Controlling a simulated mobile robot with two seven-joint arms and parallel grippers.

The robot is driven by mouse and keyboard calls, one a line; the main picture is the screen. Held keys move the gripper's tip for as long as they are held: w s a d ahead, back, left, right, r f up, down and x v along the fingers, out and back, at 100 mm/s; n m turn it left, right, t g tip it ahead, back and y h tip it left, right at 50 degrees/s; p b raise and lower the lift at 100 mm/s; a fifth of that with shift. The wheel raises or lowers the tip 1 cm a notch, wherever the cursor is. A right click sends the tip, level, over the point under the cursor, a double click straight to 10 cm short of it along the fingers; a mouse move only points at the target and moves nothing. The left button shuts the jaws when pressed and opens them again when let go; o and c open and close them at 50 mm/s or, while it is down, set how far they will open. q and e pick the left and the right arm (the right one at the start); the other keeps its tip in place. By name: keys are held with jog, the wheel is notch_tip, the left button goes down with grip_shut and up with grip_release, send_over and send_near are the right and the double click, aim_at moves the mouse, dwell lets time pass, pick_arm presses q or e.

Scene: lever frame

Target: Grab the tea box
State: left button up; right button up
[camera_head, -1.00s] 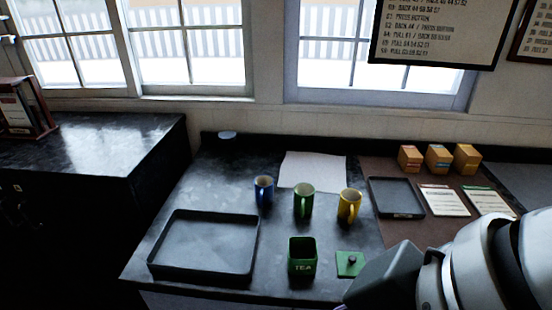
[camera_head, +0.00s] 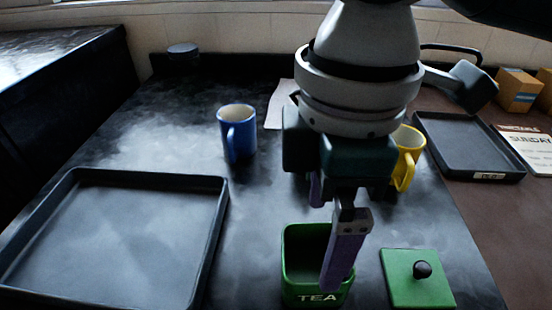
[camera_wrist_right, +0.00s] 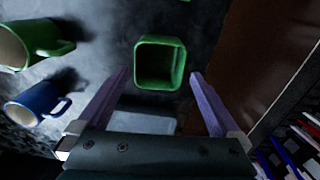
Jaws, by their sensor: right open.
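The tea box (camera_head: 290,262) is a green, square, open-topped box marked "TEA" at the bottom middle of the head view. Its lid (camera_head: 418,278), green with a dark knob, lies apart on the counter to its right. My right gripper (camera_head: 325,248) points down at the box, its purple fingers open; one finger hides part of the box in the head view. In the wrist view the box (camera_wrist_right: 160,62) lies ahead between the open fingertips of the right gripper (camera_wrist_right: 159,76), with gaps on both sides and no visible contact. My left gripper is not in view.
A blue mug (camera_head: 237,130) and a yellow mug (camera_head: 408,155) stand behind the box. A green mug (camera_wrist_right: 30,45) shows in the wrist view. An empty dark tray (camera_head: 120,235) is at left; a smaller tray (camera_head: 468,145) is at right.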

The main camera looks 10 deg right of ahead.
aim_at(311, 275)
jog(key=shift+s+f, duration=0.1)
jog(key=shift+f, duration=0.55)
jog(key=shift+a+f+b, duration=0.1)
jog(key=shift+f+b, duration=0.2)
jog(key=shift+f, duration=2.5)
jog(key=shift+w, duration=0.2)
jog(key=c, duration=1.4)
